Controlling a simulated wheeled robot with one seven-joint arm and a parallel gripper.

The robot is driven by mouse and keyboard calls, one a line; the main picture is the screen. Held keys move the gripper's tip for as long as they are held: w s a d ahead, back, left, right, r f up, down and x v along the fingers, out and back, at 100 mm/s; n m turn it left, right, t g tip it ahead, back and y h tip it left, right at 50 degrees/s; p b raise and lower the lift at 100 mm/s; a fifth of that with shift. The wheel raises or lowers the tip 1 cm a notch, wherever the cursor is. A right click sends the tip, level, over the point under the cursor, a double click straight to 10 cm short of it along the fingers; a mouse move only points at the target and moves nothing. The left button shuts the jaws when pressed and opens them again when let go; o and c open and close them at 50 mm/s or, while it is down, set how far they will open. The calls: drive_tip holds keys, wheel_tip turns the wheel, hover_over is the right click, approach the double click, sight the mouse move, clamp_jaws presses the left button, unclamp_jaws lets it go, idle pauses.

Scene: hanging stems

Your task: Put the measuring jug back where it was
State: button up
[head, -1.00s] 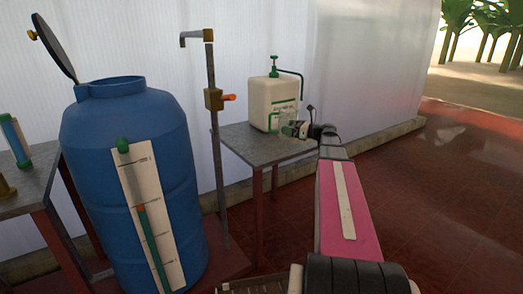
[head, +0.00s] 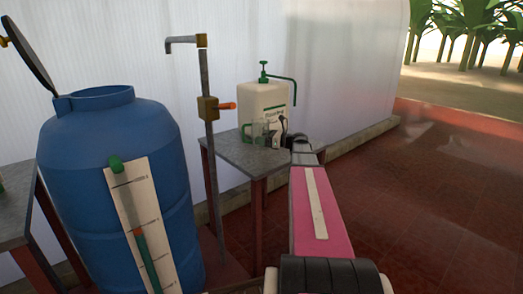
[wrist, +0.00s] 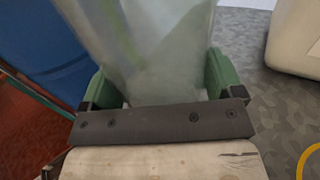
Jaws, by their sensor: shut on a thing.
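The clear measuring jug (head: 261,134) shows in the head view in front of the white pump container, over the grey side table. In the wrist view the see-through jug (wrist: 150,45) stands between the two green fingers of my gripper (wrist: 158,85), which is shut on it. In the head view my gripper (head: 272,136) is small and partly hidden by my arm. I cannot tell whether the jug's base touches the table top.
The white container (head: 263,97) with a green pump stands on the grey side table (head: 237,157). A pipe with an orange-handled tap (head: 209,108) rises left of it. A large blue barrel (head: 110,150) stands further left. Open red floor lies right.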

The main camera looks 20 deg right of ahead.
sight(263, 148)
drive_tip(key=shift+f, duration=2.6)
drive_tip(key=shift+f, duration=0.1)
drive_tip(key=o, duration=0.8)
drive_tip(key=shift+s+d, duration=0.1)
drive_tip(key=v, duration=1.1)
drive_tip(key=shift+s+d, duration=0.2)
drive_tip(key=shift+d, duration=0.1)
